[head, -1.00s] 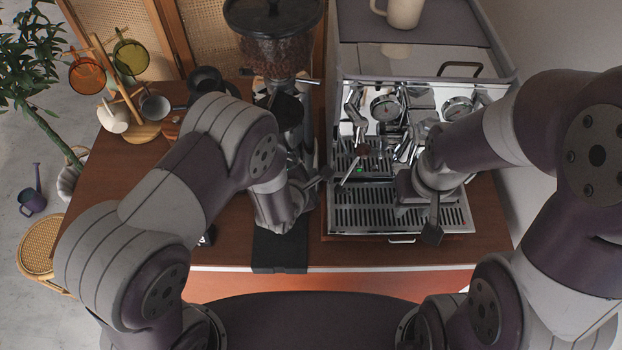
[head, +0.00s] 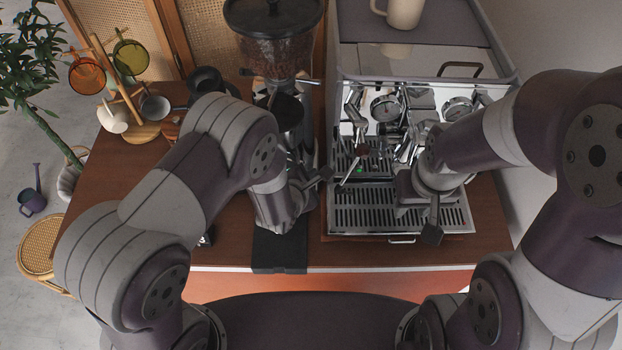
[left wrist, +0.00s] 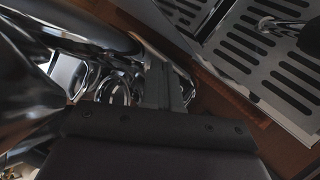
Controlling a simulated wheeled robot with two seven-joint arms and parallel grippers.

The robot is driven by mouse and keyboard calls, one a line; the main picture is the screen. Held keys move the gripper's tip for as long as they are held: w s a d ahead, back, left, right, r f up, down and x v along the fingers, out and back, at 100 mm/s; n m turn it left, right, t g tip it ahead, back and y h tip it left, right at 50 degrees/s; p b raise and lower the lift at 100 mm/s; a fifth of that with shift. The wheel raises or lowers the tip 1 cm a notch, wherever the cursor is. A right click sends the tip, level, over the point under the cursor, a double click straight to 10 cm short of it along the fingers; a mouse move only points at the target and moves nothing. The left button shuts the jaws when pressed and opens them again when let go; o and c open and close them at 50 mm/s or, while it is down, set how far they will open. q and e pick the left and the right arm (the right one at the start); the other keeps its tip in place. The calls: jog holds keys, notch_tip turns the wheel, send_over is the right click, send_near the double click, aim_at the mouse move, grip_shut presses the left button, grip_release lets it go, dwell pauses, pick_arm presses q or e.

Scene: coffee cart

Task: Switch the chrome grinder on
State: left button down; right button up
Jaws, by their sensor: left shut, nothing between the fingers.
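The chrome grinder (head: 308,105) stands left of the espresso machine, with a dark hopper (head: 274,45) of beans on top. My left arm hides much of its front and lower body. My left gripper (head: 322,176) is shut and empty, low beside the grinder's right side. In the left wrist view its fingers (left wrist: 165,88) are together close to shiny chrome parts (left wrist: 95,85); I cannot tell whether they touch. No switch can be made out clearly. My right gripper (head: 433,234) is over the espresso machine's drip tray; its jaw state is unclear.
The espresso machine (head: 430,62) with its slotted drip tray (head: 365,222) stands right of the grinder; a narrow gap separates them. A mug tree (head: 125,85) with several cups stands at the left. A black mat (head: 279,252) lies at the counter's front.

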pick_arm(q)
jog(key=shift+f, duration=0.1)
dwell(0.3)
jog(key=shift+f+b, duration=0.3)
jog(key=shift+b, duration=0.2)
jog(key=shift+w+f+b, duration=0.1)
jog(key=shift+f+b, duration=0.25)
dwell(0.3)
jog(key=shift+r, duration=0.15)
jog(key=shift+r+p, duration=0.6)
jog(key=shift+r, duration=0.05)
jog(key=r+p, duration=0.2)
jog(key=s+r+p, duration=0.1)
jog(key=r+p, duration=0.1)
jog(key=r, duration=0.1)
dwell(0.4)
